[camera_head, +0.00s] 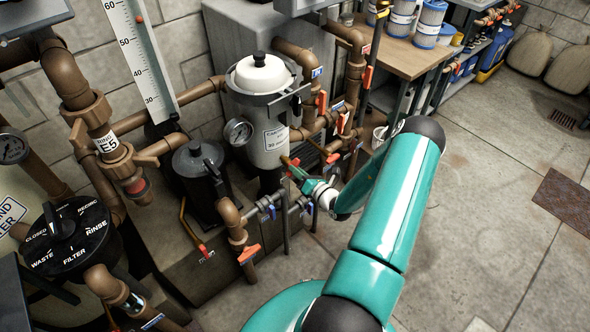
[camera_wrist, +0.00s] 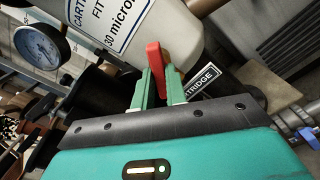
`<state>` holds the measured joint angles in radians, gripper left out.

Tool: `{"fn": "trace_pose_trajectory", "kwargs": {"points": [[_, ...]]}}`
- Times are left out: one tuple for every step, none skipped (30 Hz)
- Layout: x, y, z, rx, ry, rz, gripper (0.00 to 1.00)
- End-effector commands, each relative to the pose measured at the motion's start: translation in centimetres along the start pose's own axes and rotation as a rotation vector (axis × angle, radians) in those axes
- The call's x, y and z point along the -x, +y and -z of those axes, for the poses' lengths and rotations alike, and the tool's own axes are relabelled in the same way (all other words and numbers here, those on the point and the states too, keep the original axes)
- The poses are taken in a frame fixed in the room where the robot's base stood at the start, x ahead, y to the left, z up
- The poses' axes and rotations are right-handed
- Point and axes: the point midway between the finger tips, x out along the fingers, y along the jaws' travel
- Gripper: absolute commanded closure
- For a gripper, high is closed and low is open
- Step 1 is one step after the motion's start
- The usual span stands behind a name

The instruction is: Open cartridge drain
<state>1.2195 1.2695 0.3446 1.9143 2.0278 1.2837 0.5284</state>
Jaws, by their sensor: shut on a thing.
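The cartridge filter (camera_head: 262,110) is a grey canister with a white lid and a front label. In the wrist view, a red valve handle (camera_wrist: 155,57) stands upright in front of the canister (camera_wrist: 185,40). A black tag (camera_wrist: 200,85) reading "...RTRIDGE" is beside it. My gripper (camera_wrist: 159,88) is shut on the red handle, with one green finger on each side. In the head view, my gripper (camera_head: 297,172) reaches the canister's lower right side. The valve body below the handle is hidden by my gripper.
A pressure gauge (camera_head: 238,132) sits left of the canister. Brown pipes and red-handled valves (camera_head: 321,101) crowd its right. A black pump (camera_head: 202,170) and blue-handled valves (camera_head: 270,210) stand close by. The floor at right (camera_head: 480,200) is mostly clear.

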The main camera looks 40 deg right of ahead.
Motion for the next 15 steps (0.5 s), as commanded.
{"fn": "trace_pose_trajectory", "kwargs": {"points": [[0.07, -0.01, 0.04, 0.061, 0.002, 0.000, 1.00], [0.08, -0.01, 0.04, 0.101, 0.002, 0.000, 1.00], [0.10, -0.02, 0.03, 0.155, 0.001, 0.000, 1.00], [0.12, -0.03, 0.04, 0.196, 0.001, 0.000, 1.00], [0.13, -0.04, 0.05, 0.235, 0.002, 0.000, 1.00], [0.11, -0.02, 0.06, 0.289, 0.002, 0.000, 1.00], [0.10, -0.01, 0.07, 0.330, 0.002, 0.000, 1.00], [0.09, -0.01, 0.08, 0.369, 0.002, 0.000, 1.00], [0.11, -0.03, 0.06, 0.424, 0.002, 0.000, 1.00], [0.13, -0.05, 0.05, 0.464, 0.001, 0.001, 1.00], [0.14, -0.05, 0.04, 0.504, 0.001, 0.001, 1.00], [0.13, -0.04, 0.05, 0.559, 0.001, 0.000, 1.00], [0.12, -0.02, 0.06, 0.598, 0.002, 0.000, 1.00], [0.11, -0.01, 0.06, 0.634, 0.002, -0.001, 1.00], [0.12, -0.02, 0.06, 0.676, 0.002, -0.001, 1.00]]}}
